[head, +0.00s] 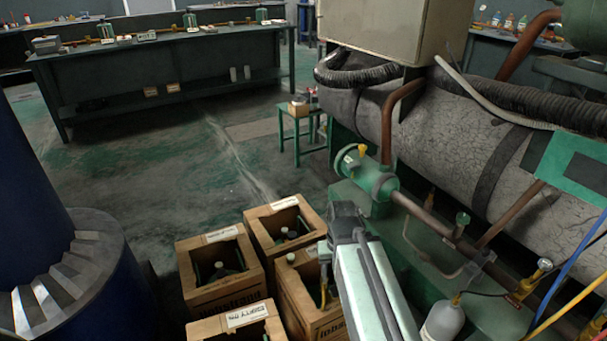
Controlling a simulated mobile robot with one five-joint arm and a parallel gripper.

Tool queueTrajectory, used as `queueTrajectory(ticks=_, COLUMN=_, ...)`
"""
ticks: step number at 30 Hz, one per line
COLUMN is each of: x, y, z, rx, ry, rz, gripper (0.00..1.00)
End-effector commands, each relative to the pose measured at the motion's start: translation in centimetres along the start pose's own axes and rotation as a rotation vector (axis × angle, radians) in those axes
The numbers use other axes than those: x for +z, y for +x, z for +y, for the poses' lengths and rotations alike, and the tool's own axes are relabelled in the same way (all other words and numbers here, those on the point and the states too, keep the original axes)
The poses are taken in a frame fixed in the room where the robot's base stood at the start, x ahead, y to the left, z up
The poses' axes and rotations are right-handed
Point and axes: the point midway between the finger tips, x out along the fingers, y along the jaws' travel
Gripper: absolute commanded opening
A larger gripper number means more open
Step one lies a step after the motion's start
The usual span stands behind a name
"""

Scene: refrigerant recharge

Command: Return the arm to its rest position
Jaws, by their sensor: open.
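My arm (368,285) reaches up from the bottom edge, right of the middle, as a pale green link with a dark cable along it. It ends at a dark joint (345,222) above the right-hand side of the cardboard boxes. No gripper fingers can be made out; the far side of the arm is hidden behind the joint and link. I cannot tell from this view whether the arm touches the box beneath it.
Several open cardboard boxes (217,262) with cylinders stand below and left of my arm. Green machinery with a valve (378,186) and a large cracked tank (440,122) is close on the right. A small green stool (299,115) stands behind. Floor at left centre (150,165) is clear.

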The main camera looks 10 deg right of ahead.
Motion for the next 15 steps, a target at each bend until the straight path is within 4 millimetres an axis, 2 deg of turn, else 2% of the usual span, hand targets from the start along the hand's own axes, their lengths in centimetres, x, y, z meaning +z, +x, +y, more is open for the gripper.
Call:
queueTrajectory(ticks=1, x=0.0, y=-3.1, z=0.0, rx=0.000, ry=-0.001, rz=0.000, gripper=0.49)
queueTrajectory(ticks=15, x=0.0, y=-23.9, z=-0.1, rx=0.000, ry=-0.004, rz=0.000, gripper=0.49)
